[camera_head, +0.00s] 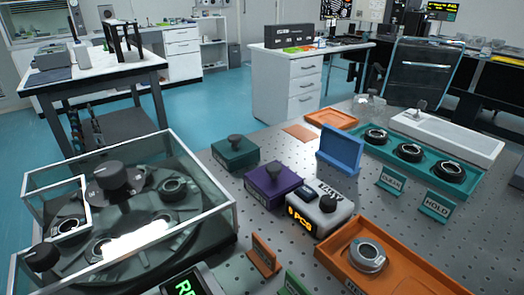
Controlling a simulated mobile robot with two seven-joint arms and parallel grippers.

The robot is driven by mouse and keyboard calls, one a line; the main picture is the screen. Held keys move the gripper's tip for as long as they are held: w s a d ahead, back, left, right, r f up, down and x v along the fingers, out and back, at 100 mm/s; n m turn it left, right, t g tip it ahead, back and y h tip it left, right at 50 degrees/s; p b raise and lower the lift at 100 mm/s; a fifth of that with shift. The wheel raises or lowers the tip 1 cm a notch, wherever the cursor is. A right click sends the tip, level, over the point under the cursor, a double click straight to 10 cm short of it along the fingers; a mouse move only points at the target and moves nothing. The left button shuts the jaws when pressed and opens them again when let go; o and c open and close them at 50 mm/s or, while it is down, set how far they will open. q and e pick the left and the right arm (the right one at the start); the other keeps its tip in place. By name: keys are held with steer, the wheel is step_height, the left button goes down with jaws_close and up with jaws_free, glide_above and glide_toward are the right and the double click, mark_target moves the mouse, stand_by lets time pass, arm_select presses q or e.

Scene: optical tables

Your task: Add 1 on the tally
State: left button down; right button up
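The tally (318,211) is a light grey box on the perforated optical table (240,262). Its front display glows orange and appears to read "0 PCS". Nothing touches the tally from above. Neither of my grippers is in this view.
Purple (273,190) and green (236,155) boxes with dark knobs stand left of the tally. A glass-walled case (215,200) is further left. An orange tray (416,268) holds a ring-shaped part at right; a blue upright plate (341,148) stands behind.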

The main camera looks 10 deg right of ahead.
jaws_close()
stand_by(0.9)
